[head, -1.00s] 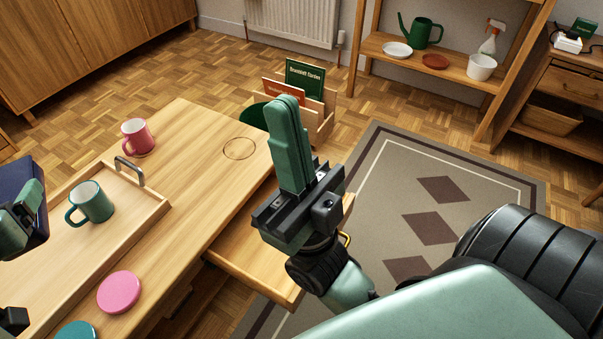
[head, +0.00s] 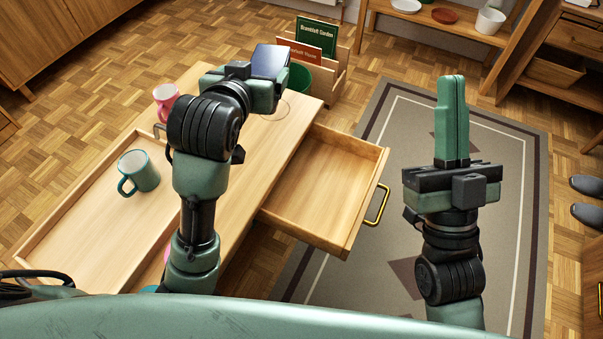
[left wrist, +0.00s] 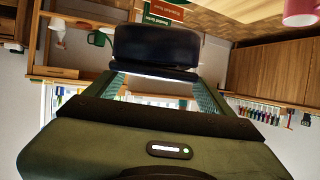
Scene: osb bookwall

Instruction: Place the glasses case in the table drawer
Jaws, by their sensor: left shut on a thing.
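The dark blue glasses case (head: 270,61) is held up at the tip of my left gripper (head: 262,88), above the far end of the wooden table (head: 243,205). In the left wrist view the case (left wrist: 157,47) sits between the two fingers of the left gripper. The table drawer (head: 322,190) is pulled out on the table's right side and looks empty. Its gold handle (head: 378,206) faces right. The case is beyond and left of the drawer, not over it. My right gripper (head: 453,115) points up over the rug with its fingers together and nothing between them.
A wooden tray (head: 85,215) with a teal mug (head: 138,172) covers the table's left part. A pink mug (head: 165,98) stands behind it, partly hidden by my left arm. A book holder (head: 330,75) stands on the floor beyond the table. The rug (head: 400,130) is clear.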

